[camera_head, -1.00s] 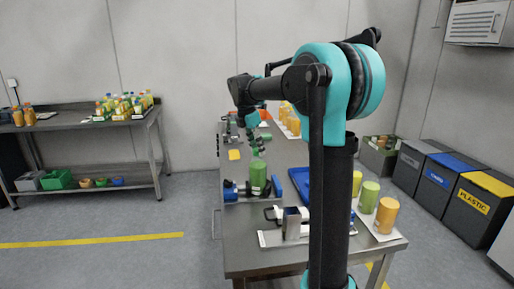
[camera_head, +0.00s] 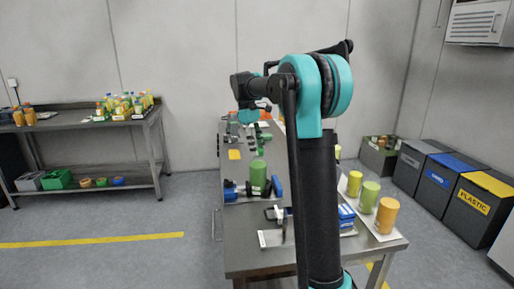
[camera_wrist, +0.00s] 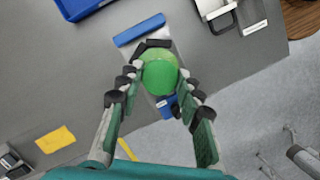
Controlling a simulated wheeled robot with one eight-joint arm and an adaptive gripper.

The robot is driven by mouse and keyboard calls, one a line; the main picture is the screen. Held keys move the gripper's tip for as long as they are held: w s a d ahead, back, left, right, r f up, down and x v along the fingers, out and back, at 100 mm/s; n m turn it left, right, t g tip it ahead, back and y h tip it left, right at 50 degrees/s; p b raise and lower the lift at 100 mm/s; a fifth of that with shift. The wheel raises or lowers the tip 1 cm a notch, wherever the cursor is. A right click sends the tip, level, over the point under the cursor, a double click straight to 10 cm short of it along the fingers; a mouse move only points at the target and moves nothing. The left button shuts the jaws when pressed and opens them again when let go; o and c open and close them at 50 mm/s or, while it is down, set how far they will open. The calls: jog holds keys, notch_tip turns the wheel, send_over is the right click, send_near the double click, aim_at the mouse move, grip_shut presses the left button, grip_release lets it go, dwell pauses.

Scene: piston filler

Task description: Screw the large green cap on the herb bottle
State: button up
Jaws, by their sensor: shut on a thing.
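My gripper (camera_wrist: 156,88) is shut on the large green cap (camera_wrist: 159,76), which shows as a bright green disc between the fingertips in the wrist view. A blue-jawed clamp lies beyond and below it, with a blue bar (camera_wrist: 139,29) and a smaller blue part (camera_wrist: 167,106) in sight. In the head view the green herb bottle (camera_head: 258,176) stands upright between the clamp's blue parts (camera_head: 277,187). My gripper is behind it and higher in that view, partly hidden by my wrist. In the wrist view the disc hides whatever is under it, so the gap to the bottle cannot be told.
Green and orange jars (camera_head: 387,215) stand along the right edge. Bins (camera_head: 478,205) stand at the right; a shelf bench (camera_head: 85,122) with bottles is at the left.

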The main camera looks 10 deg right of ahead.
jog(key=shift+m, duration=0.3)
jog(key=o, duration=0.8)
jog(key=n, duration=0.3)
jog(key=shift+n+t+h, duration=0.3)
jog(key=shift+t, duration=0.1)
jog(key=n+t, duration=0.1)
jog(key=n, duration=0.3)
jog(key=shift+s, duration=0.1)
jog(key=n+t, duration=0.1)
jog(key=n, duration=0.3)
jog(key=n+t, duration=0.1)
jog(key=n, duration=0.2)
